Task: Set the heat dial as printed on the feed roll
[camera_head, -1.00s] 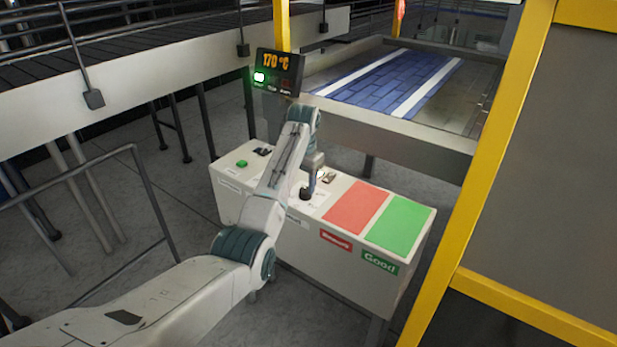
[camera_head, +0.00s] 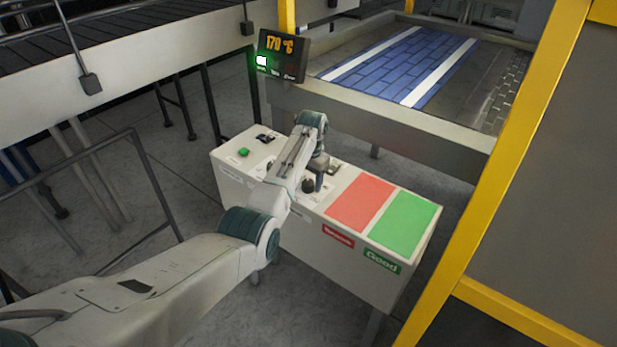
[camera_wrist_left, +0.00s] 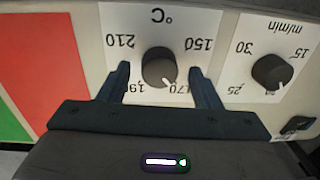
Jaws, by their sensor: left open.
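The heat dial (camera_wrist_left: 158,66) is a round black knob on a white °C plate, printed 150, 170, 190 and 210. Its white pointer is close to the 170 mark. My left gripper (camera_wrist_left: 158,70) is open, with one finger on each side of the dial and visible gaps at both sides. In the head view my left gripper (camera_head: 314,178) is over the control box, and the dial is hard to make out there. The display (camera_head: 283,55) reads 170 °C. I cannot make out a feed roll. My right gripper is not in view.
The control box (camera_head: 345,250) carries a red pad (camera_head: 360,203), a green pad (camera_head: 405,223) and a green button (camera_head: 243,152). A m/min dial (camera_wrist_left: 271,72) sits beside the heat dial. A yellow frame post (camera_head: 480,190) stands at the right.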

